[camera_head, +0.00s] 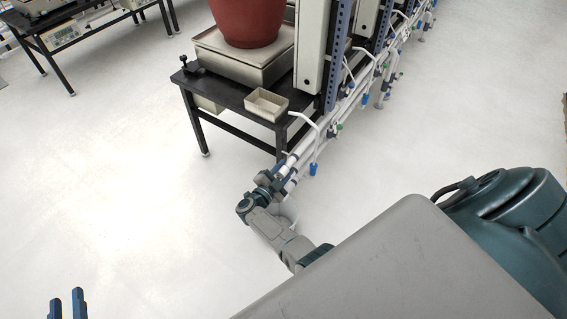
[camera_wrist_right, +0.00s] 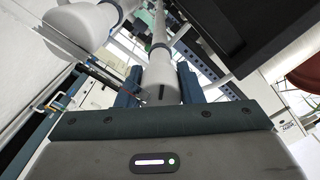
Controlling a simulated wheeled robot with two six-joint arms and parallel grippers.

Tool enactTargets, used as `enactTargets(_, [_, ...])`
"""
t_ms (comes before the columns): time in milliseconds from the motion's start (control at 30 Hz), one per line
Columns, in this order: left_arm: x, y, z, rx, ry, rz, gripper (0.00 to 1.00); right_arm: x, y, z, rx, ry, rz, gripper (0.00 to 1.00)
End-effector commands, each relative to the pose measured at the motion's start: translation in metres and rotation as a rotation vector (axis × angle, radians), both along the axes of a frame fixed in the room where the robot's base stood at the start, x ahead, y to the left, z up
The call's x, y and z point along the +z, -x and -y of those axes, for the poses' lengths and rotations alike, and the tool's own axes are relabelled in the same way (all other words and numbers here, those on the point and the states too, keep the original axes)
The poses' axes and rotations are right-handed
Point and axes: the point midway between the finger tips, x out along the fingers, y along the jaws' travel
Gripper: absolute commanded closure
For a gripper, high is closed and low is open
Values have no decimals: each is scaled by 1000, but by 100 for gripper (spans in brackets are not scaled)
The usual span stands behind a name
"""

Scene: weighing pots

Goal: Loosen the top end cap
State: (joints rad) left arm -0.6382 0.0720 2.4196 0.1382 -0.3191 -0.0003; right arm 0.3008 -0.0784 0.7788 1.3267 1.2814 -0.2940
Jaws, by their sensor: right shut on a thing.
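My right gripper (camera_head: 280,181) is at the near end of the white pipes (camera_head: 318,147) beside the black table. In the right wrist view, its two blue fingers (camera_wrist_right: 161,85) are shut on a white end cap (camera_wrist_right: 159,76) with a dark slot, at the end of a white pipe. A second, larger-looking white pipe end (camera_wrist_right: 78,27) is at the upper left of that view, apart from the fingers. I cannot tell how loose the held cap is. My left gripper (camera_head: 67,305) is open and empty over the floor at the bottom left.
Several blue-tipped hoses hang along the pipes. Another table with a scale (camera_head: 60,36) is at the upper left. The floor on the left is clear.

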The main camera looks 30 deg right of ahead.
Motion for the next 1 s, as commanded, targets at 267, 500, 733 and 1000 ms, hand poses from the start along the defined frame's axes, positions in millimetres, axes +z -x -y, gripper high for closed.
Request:
enactTargets(267, [-1, 0, 0, 0, 1, -4, 70, -1, 0, -1, 2, -1, -3, 89])
enactTargets(500, [-1, 0, 0, 0, 0, -4, 70, -1, 0, -1, 1, -1, -2, 45])
enactTargets(733, [-1, 0, 0, 0, 0, -4, 70, 0, 0, -1, 1, 0, -1, 45])
enactTargets(1000, [-8, 3, 1, -4, 3, -52, 70, -1, 13, -33, 1, -4, -3, 45])
